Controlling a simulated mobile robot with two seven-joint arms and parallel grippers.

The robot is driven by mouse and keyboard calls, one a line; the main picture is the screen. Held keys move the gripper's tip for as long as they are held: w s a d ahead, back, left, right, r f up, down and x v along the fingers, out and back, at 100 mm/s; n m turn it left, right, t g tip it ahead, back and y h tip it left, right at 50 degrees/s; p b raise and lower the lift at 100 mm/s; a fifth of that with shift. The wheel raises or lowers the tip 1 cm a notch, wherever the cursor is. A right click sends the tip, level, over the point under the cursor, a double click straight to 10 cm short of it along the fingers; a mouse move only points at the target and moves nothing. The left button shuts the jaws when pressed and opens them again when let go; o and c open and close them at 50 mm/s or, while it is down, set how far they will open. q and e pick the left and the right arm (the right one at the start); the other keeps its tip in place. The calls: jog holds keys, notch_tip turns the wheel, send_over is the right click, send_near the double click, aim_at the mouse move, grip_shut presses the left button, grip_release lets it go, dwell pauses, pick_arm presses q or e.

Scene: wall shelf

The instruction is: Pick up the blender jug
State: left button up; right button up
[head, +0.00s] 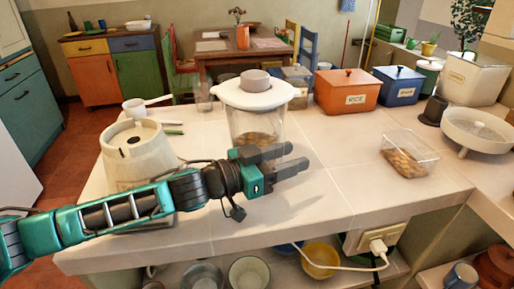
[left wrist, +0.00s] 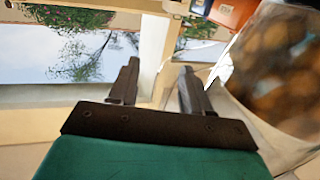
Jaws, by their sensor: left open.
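The blender jug (head: 255,125) is clear, with brown pieces inside, a wide white lid and a grey knob. It stands upright on the pale tiled counter. My left gripper (head: 295,157) comes in from the left and lies across the front of the jug's lower part, hiding some of it. Its two fingers are apart and empty, pointing right. In the left wrist view the fingers (left wrist: 158,72) show open with nothing between them. A large clear surface with blurred brown contents, seemingly the jug (left wrist: 285,65), fills the right side there. My right gripper is not in view.
A cream blender base (head: 135,150) stands left of the jug, partly behind my left arm. An orange rice box (head: 345,88) and a blue box (head: 396,86) stand behind right. A clear tub (head: 410,155) lies at right. The counter between jug and tub is free.

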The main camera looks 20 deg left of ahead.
pick_arm(q)
grip_shut()
dwell(0.3)
dwell(1.0)
jog(key=shift+r, duration=0.15)
